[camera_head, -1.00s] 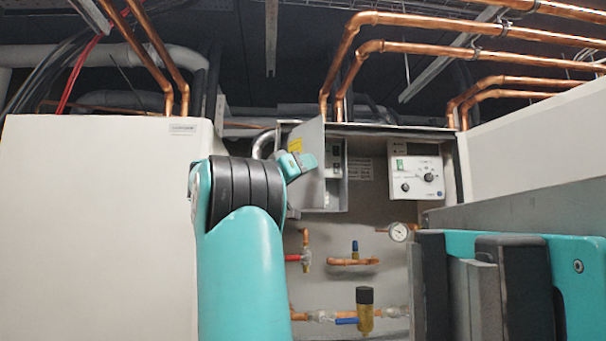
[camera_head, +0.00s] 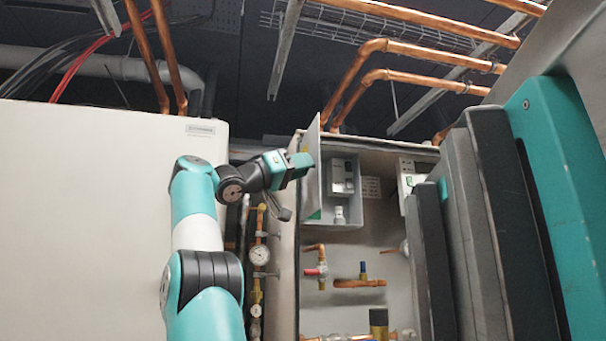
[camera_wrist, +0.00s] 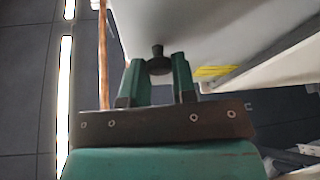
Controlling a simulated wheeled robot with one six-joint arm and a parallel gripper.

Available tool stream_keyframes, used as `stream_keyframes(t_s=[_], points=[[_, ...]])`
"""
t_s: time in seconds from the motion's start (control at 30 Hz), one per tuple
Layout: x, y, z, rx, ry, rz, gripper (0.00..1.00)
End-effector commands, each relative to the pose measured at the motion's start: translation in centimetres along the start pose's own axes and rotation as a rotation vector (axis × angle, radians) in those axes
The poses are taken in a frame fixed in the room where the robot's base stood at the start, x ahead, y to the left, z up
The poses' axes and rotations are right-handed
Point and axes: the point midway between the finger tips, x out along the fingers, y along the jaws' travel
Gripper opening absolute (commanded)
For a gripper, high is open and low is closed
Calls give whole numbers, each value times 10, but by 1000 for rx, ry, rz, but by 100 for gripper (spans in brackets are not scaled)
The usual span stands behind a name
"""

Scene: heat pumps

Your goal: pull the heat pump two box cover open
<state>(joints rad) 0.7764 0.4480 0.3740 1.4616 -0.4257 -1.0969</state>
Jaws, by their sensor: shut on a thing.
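The box cover (camera_head: 312,155) is a thin grey panel. It stands swung out at the left side of the open grey box (camera_head: 347,214), seen nearly edge-on in the head view. In the wrist view its pale face (camera_wrist: 190,28) fills the upper middle, with a small dark knob (camera_wrist: 158,63). My gripper (camera_head: 303,165) is at the cover's left face. In the wrist view my gripper (camera_wrist: 157,74) has its two green fingers on either side of the knob, shut on it. The fingertip contact is partly hidden.
A large white cabinet (camera_head: 85,220) stands at the left, close to my arm. Copper pipes (camera_head: 410,50) run overhead. A control unit (camera_head: 412,178) is partly hidden at the right by my body parts.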

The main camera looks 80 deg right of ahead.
Motion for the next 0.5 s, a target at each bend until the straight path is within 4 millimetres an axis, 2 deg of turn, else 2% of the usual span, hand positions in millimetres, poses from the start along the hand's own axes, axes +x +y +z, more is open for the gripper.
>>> stream_keyframes(t_s=[0.47, 0.5], points=[[2, 1, 3, -5, -2, 9, 0], [2, 1, 3, -5, -2, 9, 28]])
